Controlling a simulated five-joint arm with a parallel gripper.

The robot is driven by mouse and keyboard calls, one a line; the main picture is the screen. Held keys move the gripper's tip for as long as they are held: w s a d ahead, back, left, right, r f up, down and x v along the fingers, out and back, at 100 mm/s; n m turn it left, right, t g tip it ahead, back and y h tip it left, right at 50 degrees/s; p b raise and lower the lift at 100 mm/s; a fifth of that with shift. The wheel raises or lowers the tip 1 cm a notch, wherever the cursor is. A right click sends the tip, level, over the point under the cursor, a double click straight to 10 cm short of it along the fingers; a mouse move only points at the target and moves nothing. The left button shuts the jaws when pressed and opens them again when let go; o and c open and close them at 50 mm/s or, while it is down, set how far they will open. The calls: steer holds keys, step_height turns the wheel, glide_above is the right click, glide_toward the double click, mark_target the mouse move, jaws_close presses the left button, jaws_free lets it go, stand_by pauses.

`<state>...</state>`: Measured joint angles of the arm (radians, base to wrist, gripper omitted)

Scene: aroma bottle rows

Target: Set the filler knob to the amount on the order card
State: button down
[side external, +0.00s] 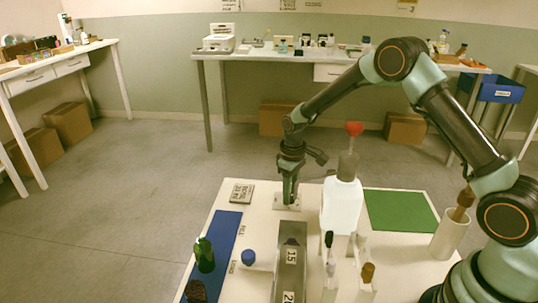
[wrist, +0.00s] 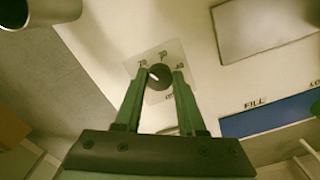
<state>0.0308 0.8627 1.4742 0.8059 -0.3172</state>
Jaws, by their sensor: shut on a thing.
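The filler knob (wrist: 158,80) is a dark round dial with a white pointer mark. It sits on a pale plate (wrist: 173,52) with small printed marks that I cannot read surely. The pointer mark lies toward the upper left of the knob in the wrist view. My gripper (wrist: 158,74) is shut on the knob, one green finger on each side. In the side view my gripper (side external: 290,200) points down at the plate (side external: 278,203) and hides the knob. The order card (side external: 242,193) lies left of it, its print too small to read.
A white bottle with a red top (side external: 342,205) stands close to the right of my gripper. A metal block with number labels (side external: 290,245) lies nearer the camera. A blue mat (side external: 226,228) holds a green bottle (side external: 204,254). A green mat (side external: 400,211) is clear.

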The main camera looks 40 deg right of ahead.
steer(key=shift+w+r+n, duration=0.1)
steer(key=shift+n, duration=0.2)
steer(key=c, duration=0.5)
jaws_free()
step_height(320, 180, up, 12)
stand_by(0.4)
steer(key=shift+r, duration=0.1)
